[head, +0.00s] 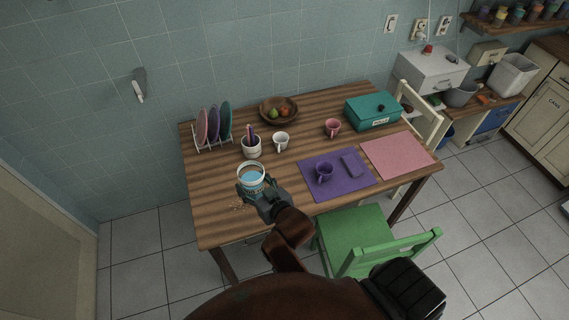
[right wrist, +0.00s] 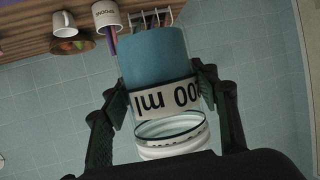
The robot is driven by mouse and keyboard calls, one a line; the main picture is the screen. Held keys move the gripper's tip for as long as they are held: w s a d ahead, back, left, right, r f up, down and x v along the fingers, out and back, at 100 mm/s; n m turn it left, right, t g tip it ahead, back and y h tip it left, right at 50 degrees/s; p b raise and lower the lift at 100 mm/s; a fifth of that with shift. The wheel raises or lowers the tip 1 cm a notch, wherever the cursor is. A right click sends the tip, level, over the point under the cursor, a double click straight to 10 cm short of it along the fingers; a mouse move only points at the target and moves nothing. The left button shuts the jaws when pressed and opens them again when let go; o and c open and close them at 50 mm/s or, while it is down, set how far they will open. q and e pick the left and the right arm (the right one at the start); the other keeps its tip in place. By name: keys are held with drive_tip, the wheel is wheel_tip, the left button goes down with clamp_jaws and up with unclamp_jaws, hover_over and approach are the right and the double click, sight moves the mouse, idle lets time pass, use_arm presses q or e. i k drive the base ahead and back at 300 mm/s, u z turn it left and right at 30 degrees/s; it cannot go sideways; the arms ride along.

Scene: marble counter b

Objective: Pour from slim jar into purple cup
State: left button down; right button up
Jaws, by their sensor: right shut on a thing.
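The slim jar (head: 251,182) is clear with blue contents and shows over the left front part of the table. My right gripper (head: 257,192) is shut on it, with one finger on either side. In the right wrist view, which is upside down, the jar (right wrist: 155,55) shows its open rim, blue contents and a pale label ending in "00 ml". It looks about upright; I cannot tell whether its base touches the table. The purple cup (head: 324,173) stands upright on the purple mat (head: 350,186), right of the jar and apart from it. My left gripper is not in view.
A white pot of utensils (head: 251,149) and a white mug (head: 281,141) stand behind the jar. A plate rack (head: 203,146), fruit bowl (head: 270,117), pink cup (head: 332,127) and teal box (head: 372,112) stand farther back. A purple folded item (head: 353,163) lies beside the cup.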

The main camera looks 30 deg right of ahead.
sight(325, 169)
drive_tip(key=z, duration=0.25)
drive_tip(key=k, duration=0.65)
drive_tip(key=z, duration=0.6)
drive_tip(key=k, duration=0.7)
drive_tip(key=z, duration=0.8)
drive_tip(key=i, duration=1.1)
drive_tip(key=u, duration=0.65)
drive_tip(key=i, duration=0.4)
drive_tip(key=u, duration=0.45)
